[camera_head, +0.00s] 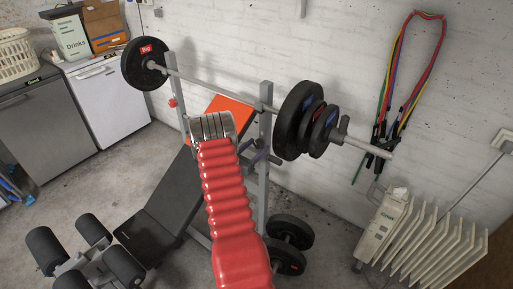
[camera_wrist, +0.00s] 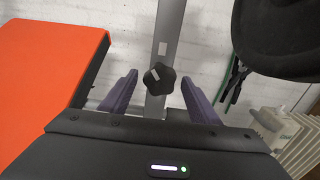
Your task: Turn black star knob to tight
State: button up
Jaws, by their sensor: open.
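The black star knob (camera_wrist: 158,78) sits on a grey upright post (camera_wrist: 168,40) of the weight bench, with a small white mark on its face. In the wrist view it lies ahead of my gripper (camera_wrist: 160,92), roughly between the two purple-grey fingers. The fingers are wide apart with nothing between them touching, and the knob looks apart from both. In the head view my red arm reaches toward the right post (camera_head: 265,130), with the gripper (camera_head: 262,152) beside it. The black knob cannot be made out there.
A barbell (camera_head: 215,86) with black plates (camera_head: 297,120) rests across the posts. The orange backrest (camera_wrist: 45,60) is close on the left. A black plate (camera_wrist: 280,35) hangs close at upper right. A white radiator (camera_head: 425,240) and resistance bands (camera_head: 385,100) are further right.

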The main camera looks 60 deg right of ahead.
jog(key=shift+c, duration=0.5)
jog(key=c, duration=0.9)
jog(key=shift+d, duration=0.15)
jog(key=shift+c, duration=0.3)
jog(key=shift+a+m, duration=0.2)
jog(key=shift+m, duration=3)
